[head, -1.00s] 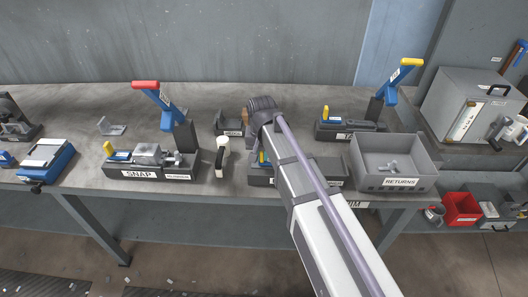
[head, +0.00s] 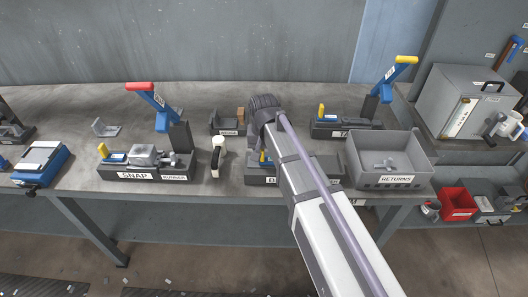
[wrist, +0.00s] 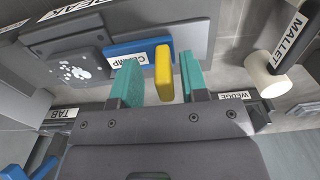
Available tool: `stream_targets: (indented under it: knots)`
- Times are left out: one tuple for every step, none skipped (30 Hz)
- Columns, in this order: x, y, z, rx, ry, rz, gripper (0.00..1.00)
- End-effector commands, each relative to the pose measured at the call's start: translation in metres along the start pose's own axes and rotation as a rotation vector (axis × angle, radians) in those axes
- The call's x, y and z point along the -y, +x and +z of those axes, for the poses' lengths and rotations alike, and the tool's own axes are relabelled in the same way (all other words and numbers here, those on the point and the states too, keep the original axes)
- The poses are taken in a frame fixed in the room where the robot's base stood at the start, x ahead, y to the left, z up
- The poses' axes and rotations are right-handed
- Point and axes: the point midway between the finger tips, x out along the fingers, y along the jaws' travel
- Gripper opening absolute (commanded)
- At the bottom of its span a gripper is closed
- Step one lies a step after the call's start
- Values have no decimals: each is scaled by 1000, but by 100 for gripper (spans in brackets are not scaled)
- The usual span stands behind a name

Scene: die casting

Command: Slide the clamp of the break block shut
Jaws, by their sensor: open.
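The break block (wrist: 190,28) fills the top of the wrist view. In the head view only part of its front (head: 258,181) shows, behind my arm. Its clamp is a blue slide (wrist: 118,49) labelled CLAMP with an upright yellow handle (wrist: 164,72). A dark grey piece with white specks (wrist: 75,66) sits on the block beside the blue slide's left end. My gripper (wrist: 161,80) has teal fingers, open, one on each side of the yellow handle. A gap shows on both sides of the handle. The gripper is hidden in the head view.
Holders labelled TAB (wrist: 58,122) and WEDGE (wrist: 238,97) are near the gripper's sides. The snap block (head: 137,172) stands left and the grey returns bin (head: 392,168) right on the bench.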

Motion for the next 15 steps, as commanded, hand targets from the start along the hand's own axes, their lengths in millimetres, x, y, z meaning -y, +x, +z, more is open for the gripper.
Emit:
stream_targets:
  knots:
    - [0,-14,0,0,0,0,40]
    - [0,-20,0,0,0,0,40]
    - [0,-29,0,0,0,0,40]
    - [0,-36,0,0,0,0,40]
    - [0,-44,0,0,0,0,40]
    - [0,-55,0,0,0,0,40]
    - [0,-63,0,0,0,0,40]
    - [0,-71,0,0,0,0,40]
    - [-1,-81,0,0,1,0,40]
    - [-1,-87,0,0,1,0,40]
    - [-1,-93,0,0,1,0,40]
    - [-1,-99,0,0,1,1,40]
    - [-1,-102,0,0,1,1,40]
    - [-1,-104,0,0,1,1,40]
    - [-1,-105,0,0,1,1,40]
